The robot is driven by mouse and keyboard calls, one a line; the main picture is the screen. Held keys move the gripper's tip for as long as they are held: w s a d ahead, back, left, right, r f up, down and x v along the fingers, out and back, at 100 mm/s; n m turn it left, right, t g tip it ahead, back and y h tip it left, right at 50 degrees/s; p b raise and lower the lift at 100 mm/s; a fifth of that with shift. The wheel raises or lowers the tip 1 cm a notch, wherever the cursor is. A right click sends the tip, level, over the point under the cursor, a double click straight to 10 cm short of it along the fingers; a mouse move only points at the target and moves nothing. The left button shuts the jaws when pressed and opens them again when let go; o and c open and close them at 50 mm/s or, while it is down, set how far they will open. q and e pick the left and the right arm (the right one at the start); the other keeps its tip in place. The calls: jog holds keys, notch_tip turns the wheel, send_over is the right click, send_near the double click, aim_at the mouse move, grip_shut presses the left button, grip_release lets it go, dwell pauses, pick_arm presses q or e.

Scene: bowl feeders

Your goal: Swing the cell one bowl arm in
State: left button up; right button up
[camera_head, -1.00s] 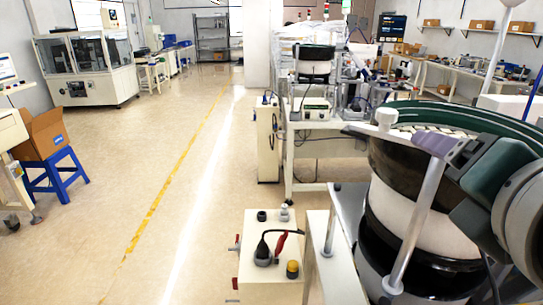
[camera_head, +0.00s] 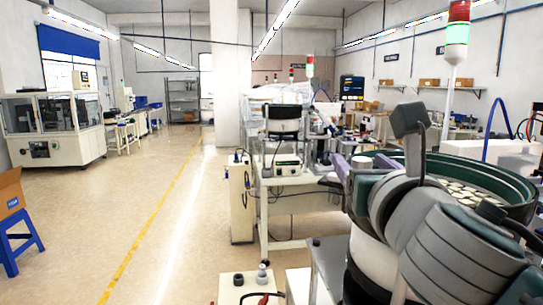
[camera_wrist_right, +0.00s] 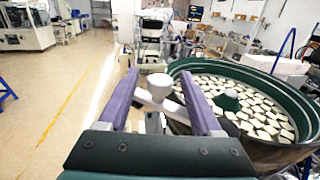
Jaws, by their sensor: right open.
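The bowl arm (camera_wrist_right: 152,103) is a pale bar with a round white knob (camera_wrist_right: 160,81) on it, at the left side of the green-rimmed bowl feeder (camera_wrist_right: 296,152). In the head view the knob (camera_head: 362,162) shows by my purple finger, and most of the bar is hidden. My right gripper (camera_wrist_right: 160,74) is open, with one purple finger on each side of the knob and a visible gap on both sides. It also shows in the head view (camera_head: 362,166). My left gripper is not in view.
Many flat pale parts (camera_wrist_right: 250,108) lie in the bowl. A signal tower (camera_head: 457,35) stands behind it. A bench with equipment (camera_head: 285,172) and a pale cabinet (camera_head: 241,198) stand beyond. The floor (camera_head: 110,215) to the left is open, with a yellow line.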

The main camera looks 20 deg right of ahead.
jog(key=shift+w, duration=0.1)
grip_shut()
dwell(0.5)
dwell(0.9)
